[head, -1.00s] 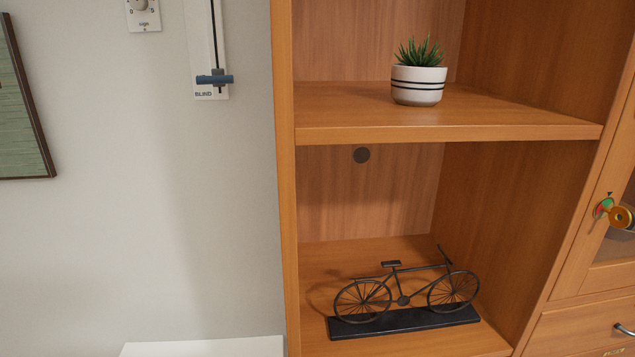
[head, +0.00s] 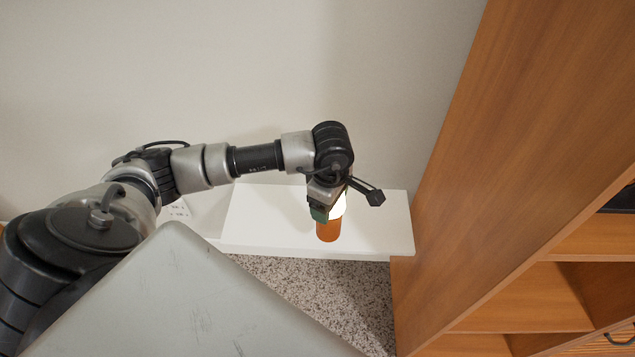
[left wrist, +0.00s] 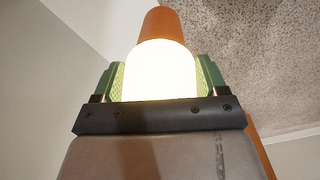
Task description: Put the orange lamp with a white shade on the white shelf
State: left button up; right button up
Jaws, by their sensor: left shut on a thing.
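The orange lamp (head: 328,231) hangs upright with its orange base down and its lit white shade above. My left gripper (head: 328,207) is shut around the shade, pointing down. In the left wrist view the glowing shade (left wrist: 160,72) sits between the green finger pads, with the orange base beyond it. The white shelf (head: 265,222) runs along the wall, and in the head view the lamp appears over its right front part. I cannot tell whether the base touches the shelf. My right gripper is not in view.
A wooden bookcase (head: 500,160) stands close at the shelf's right end. Speckled floor (head: 320,285) lies below the shelf's front edge. The shelf's top looks clear left of the lamp.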

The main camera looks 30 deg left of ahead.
pick_arm(q)
jog(key=w+a+n+b, duration=0.4)
jog(key=w+n+b, duration=0.4)
jog(key=n, duration=0.9)
notch_tip(320, 180, down, 10)
jog(key=n+b, duration=0.1)
jog(key=b, duration=0.1)
jog(key=shift+s+f+b, duration=0.25)
jog(key=shift+s+b, duration=0.1)
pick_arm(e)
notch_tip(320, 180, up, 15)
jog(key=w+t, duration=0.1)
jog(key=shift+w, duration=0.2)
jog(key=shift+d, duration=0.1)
pick_arm(q)
jog(key=shift+f, duration=0.15)
jog(key=o, duration=1.4)
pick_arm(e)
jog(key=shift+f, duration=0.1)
